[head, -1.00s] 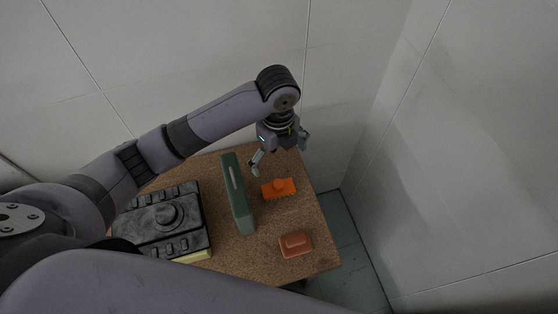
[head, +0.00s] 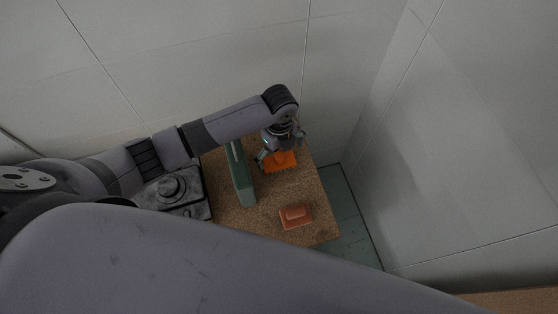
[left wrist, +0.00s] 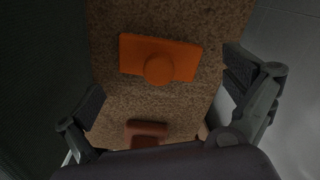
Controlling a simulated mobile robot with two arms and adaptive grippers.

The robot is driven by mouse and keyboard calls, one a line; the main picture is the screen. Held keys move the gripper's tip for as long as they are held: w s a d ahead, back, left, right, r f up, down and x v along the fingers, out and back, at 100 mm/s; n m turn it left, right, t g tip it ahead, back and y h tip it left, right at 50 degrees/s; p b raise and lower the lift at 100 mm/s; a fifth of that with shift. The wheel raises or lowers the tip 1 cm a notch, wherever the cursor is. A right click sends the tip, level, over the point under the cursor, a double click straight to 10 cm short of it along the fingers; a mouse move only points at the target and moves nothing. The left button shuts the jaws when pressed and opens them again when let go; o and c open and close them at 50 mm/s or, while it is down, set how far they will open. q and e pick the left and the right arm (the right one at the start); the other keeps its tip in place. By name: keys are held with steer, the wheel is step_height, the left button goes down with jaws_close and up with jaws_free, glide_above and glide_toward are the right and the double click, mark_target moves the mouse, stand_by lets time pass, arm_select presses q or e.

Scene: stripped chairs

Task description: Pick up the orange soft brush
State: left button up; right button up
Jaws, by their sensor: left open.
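The orange soft brush (head: 284,163) is a bright orange block with a round knob, lying on the brown speckled table (head: 264,222). In the left wrist view the brush (left wrist: 132,58) lies knob toward the camera, ahead of the fingertips. My left gripper (head: 281,150) is open and empty, just above the brush, covering part of it in the head view. In the left wrist view its fingers (left wrist: 165,82) are spread wide, to either side of the brush's lower edge, with no contact visible. My right gripper is not in view.
A reddish block (head: 295,216) lies nearer the table's front edge. A dark grey panel with a knob (head: 188,196) is farther left, partly hidden by my arm. White walls stand behind and right.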

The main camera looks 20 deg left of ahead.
mark_target(279, 156)
arm_select(q)
step_height(279, 156, down, 4)
steer(key=shift+s+f, duration=0.1)
steer(key=shift+c, duration=0.4)
steer(key=c, duration=0.9)
steer(key=shift+o, duration=0.2)
step_height(279, 156, up, 20)
